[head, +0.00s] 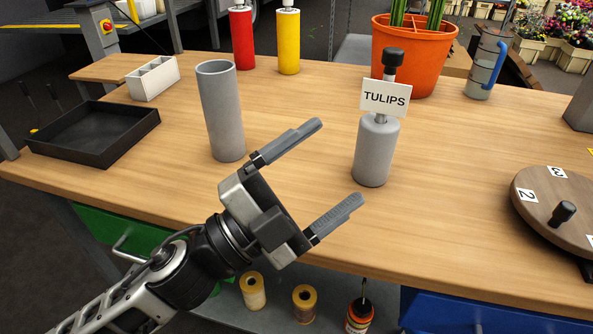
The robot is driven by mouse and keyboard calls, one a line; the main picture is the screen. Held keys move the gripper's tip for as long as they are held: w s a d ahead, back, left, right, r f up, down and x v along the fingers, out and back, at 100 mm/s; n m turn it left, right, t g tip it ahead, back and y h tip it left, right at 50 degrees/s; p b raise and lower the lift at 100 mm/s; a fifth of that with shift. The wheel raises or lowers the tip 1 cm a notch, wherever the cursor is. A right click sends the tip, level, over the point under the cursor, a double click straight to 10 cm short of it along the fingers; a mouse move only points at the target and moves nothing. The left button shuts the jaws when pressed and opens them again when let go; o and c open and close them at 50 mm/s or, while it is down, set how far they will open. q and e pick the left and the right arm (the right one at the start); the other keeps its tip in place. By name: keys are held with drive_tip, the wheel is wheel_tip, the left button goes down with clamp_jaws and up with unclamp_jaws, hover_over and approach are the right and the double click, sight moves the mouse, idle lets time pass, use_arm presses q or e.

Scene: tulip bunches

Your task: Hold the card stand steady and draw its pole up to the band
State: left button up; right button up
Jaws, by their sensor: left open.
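The card stand (374,155) stands upright on the wooden table, with a grey cylindrical body. A white card (385,98) reading "TULIPS" sits just above the body, in front of the pole. The pole's dark knob (393,58) tops it, and only a short length of pole shows. I cannot make out a band on the pole. My left gripper (343,162) is open and empty, to the left of the stand's body, with its fingers pointing toward it and apart from it. My right gripper is not in view.
A tall grey tube (221,112) stands left of the stand. An orange pot (412,62) is behind it. A wooden turntable (556,212) with numbers lies at the right. A black tray (92,137) and white box (153,79) are at the left. Table between stand and turntable is clear.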

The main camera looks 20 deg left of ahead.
use_arm(q)
wheel_tip(320, 180, up, 6)
drive_tip(key=t, duration=0.2)
drive_tip(key=m+g+y, duration=0.3)
drive_tip(key=m+g, duration=0.2)
drive_tip(key=m, duration=1.8)
approach(374, 144)
drive_tip(key=a, duration=0.1)
drive_tip(key=s+a+f, duration=0.1)
drive_tip(key=a, duration=0.1)
drive_tip(key=shift+s+a+f, duration=0.25)
drive_tip(key=shift+a+f, duration=0.05)
drive_tip(key=shift+w+f+y, duration=0.1)
drive_tip(key=shift+w+y, duration=0.15)
drive_tip(key=shift+y, duration=0.05)
drive_tip(key=x, duration=1.5)
drive_tip(key=shift+w+d, duration=0.2)
drive_tip(key=shift+d, duration=0.05)
drive_tip(key=shift+c, duration=0.2)
drive_tip(key=c, duration=1.3)
drive_tip(key=shift+o, duration=0.2)
